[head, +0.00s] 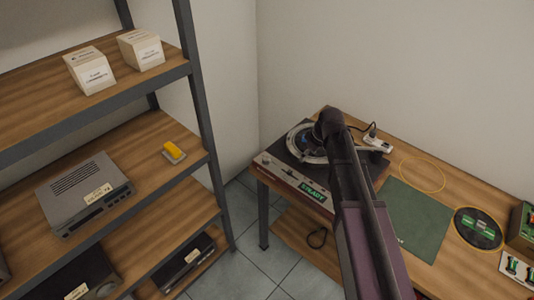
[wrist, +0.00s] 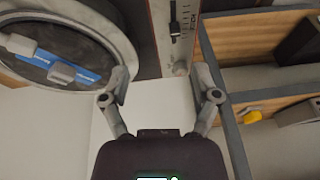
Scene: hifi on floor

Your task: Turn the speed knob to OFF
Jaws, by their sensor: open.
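The turntable (head: 291,182) sits at the left end of the wooden bench, with a dark platter and a green "STEADY" label on its front. A small pale round knob (wrist: 180,68) shows on the turntable's narrow panel in the wrist view, below a dark slider (wrist: 174,25). Its pointer and markings are too small to read. My gripper (wrist: 161,73) is open and empty; the knob appears between its fingertips, nearer the right one. I cannot tell whether they touch. In the head view my arm hides the gripper and part of the turntable.
A green mat (head: 417,222), a thin yellow ring (head: 423,160) and a dark disc (head: 478,229) lie to the right on the bench. A white power strip (head: 377,144) lies behind the turntable. A shelf rack (head: 200,100) with boxes and hifi units stands left.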

